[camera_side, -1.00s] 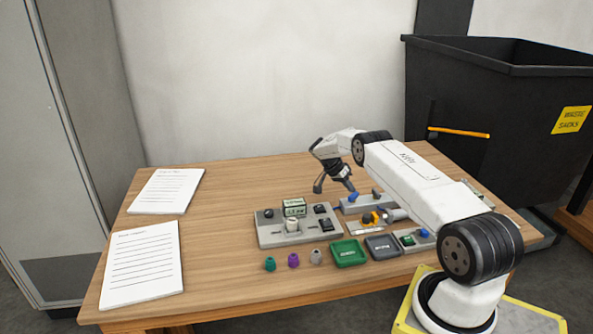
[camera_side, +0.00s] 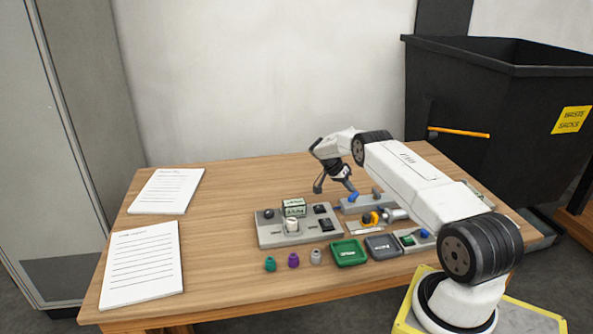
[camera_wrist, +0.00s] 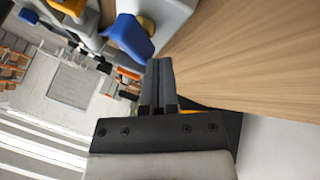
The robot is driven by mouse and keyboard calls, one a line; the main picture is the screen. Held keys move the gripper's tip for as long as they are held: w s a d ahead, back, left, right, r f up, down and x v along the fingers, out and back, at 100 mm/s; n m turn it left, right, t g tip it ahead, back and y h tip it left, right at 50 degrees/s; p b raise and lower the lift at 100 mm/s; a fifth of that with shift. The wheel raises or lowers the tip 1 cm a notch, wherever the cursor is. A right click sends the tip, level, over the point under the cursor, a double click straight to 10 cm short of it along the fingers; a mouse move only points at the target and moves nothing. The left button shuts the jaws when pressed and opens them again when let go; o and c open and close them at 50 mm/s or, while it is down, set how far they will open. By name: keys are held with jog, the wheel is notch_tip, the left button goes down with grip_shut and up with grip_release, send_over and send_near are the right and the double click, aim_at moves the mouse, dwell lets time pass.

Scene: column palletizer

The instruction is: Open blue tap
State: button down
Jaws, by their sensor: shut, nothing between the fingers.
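The blue tap (camera_side: 354,197) sits on a grey block (camera_side: 384,202) towards the right of the table. In the wrist view the blue tap handle (camera_wrist: 132,38) lies just ahead and to the left of my fingertips, with a brass-coloured part beside it on the grey block (camera_wrist: 170,10). My gripper (camera_side: 350,190) reaches down beside the tap in the side view. In the wrist view my gripper (camera_wrist: 159,66) has its fingers together and empty. The fingertips are very close to the handle; I cannot tell whether they touch it.
A grey panel (camera_side: 265,239) with a display and black parts stands left of the tap. Several small caps, a green tray (camera_side: 348,253) and a grey tray (camera_side: 382,246) lie in front. An orange-yellow part (camera_side: 370,218) is near the tap.

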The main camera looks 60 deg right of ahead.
jog(key=shift+s+a, duration=0.2)
jog(key=shift+a, duration=0.1)
jog(key=shift+s+a, duration=0.15)
jog(key=shift+a, duration=0.15)
jog(key=shift+s+a+f, duration=0.1)
jog(key=shift+a+f, duration=0.05)
jog(key=shift+a, duration=0.1)
dwell(0.3)
jog(key=d+v, duration=0.1)
jog(key=v, duration=0.7)
dwell(0.4)
jog(key=shift+a, duration=0.1)
